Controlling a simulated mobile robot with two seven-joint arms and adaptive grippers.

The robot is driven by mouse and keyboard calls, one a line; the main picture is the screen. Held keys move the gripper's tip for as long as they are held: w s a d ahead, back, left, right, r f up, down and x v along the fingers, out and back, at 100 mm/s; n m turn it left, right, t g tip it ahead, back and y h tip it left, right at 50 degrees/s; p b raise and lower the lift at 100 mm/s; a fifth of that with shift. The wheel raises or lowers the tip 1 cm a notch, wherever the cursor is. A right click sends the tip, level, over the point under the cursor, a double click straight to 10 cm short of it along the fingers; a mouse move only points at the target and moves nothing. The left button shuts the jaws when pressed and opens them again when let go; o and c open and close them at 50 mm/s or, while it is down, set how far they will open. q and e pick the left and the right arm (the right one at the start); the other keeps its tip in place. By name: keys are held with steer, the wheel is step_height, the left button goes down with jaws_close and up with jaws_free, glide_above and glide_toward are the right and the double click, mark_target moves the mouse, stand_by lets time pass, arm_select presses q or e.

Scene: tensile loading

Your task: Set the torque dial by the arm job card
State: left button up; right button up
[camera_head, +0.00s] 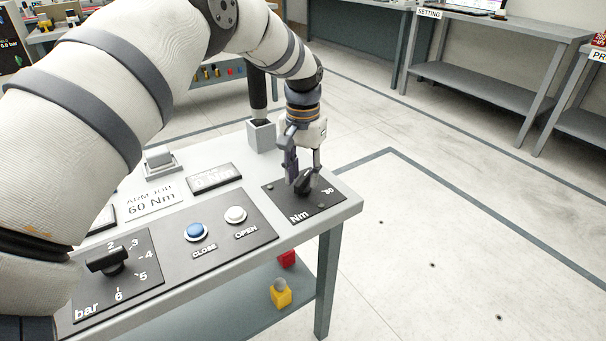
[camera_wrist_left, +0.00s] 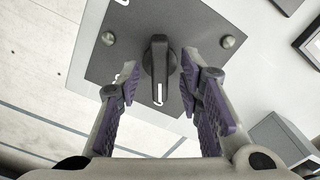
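The torque dial (camera_head: 303,183) is a black pointer knob on a dark plate (camera_head: 321,209) marked "Nm", with "80" legible, at the table's right end. In the left wrist view the knob (camera_wrist_left: 159,72) shows a white pointer line. My left gripper (camera_head: 304,171) is above the knob, fingers apart; in the wrist view the fingertips (camera_wrist_left: 150,82) stand on either side of it, with a gap at the left finger. The right finger looks close to the knob; contact cannot be told. The arm job card (camera_head: 152,202) reads "60 Nm". My right gripper is not in view.
A bar dial (camera_head: 108,262), a blue CLOSE button (camera_head: 196,231) and a white OPEN button (camera_head: 236,214) lie left of the torque plate. The floor right of the table is clear.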

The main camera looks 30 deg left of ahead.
mark_target(303, 177)
arm_select(q)
step_height(303, 177, up, 12)
steer(key=shift+f, duration=0.25)
